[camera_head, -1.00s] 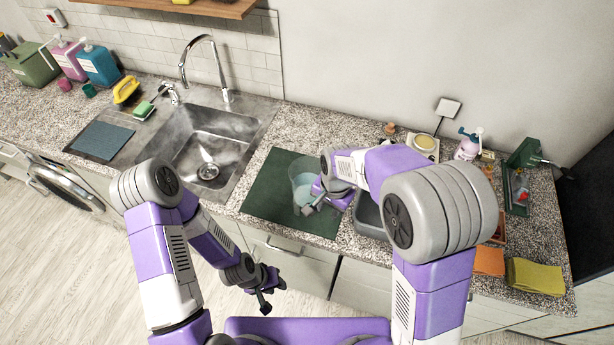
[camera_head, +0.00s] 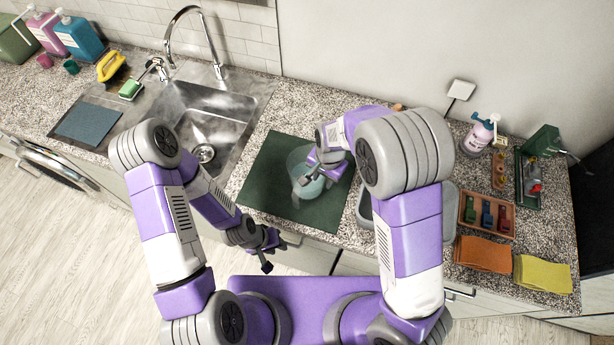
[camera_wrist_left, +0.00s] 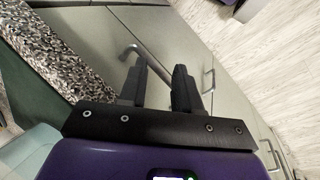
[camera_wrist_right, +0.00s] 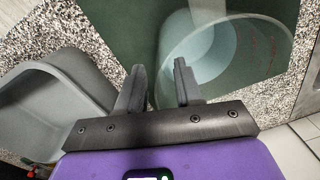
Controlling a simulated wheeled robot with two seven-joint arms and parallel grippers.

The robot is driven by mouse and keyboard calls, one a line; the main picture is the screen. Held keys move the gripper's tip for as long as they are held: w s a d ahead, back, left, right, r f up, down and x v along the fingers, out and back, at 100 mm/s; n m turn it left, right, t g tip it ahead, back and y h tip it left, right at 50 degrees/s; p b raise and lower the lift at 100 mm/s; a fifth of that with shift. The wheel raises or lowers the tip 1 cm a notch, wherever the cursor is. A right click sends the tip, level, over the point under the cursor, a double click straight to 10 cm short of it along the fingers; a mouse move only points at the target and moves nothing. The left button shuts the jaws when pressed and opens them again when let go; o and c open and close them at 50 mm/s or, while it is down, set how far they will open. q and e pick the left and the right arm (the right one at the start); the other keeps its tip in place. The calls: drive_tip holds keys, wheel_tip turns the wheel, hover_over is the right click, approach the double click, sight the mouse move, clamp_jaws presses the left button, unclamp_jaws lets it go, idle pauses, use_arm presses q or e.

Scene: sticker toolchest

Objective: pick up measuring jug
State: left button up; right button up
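The measuring jug (camera_head: 299,158) is a clear, bluish vessel on the dark green mat (camera_head: 262,190) right of the sink. In the right wrist view the jug (camera_wrist_right: 250,62) shows its round rim, red markings and a pale blue inside. My right gripper (camera_head: 308,181) is over the jug's near right side in the head view. Its fingers (camera_wrist_right: 157,85) are apart, with the jug just beyond them; contact cannot be told. My left gripper (camera_head: 266,253) hangs in front of the counter, away from the jug. Its fingers (camera_wrist_left: 159,85) are apart with nothing between them.
A grey tub (camera_wrist_right: 55,90) stands right of the mat, close to my right gripper. The sink (camera_head: 205,125) and tall faucet lie to the left. A tool tray (camera_head: 487,214), an orange cloth (camera_head: 484,254) and a yellow cloth (camera_head: 543,274) are at the right.

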drive_tip(key=shift+f, duration=0.65)
clamp_jaws()
idle(0.9)
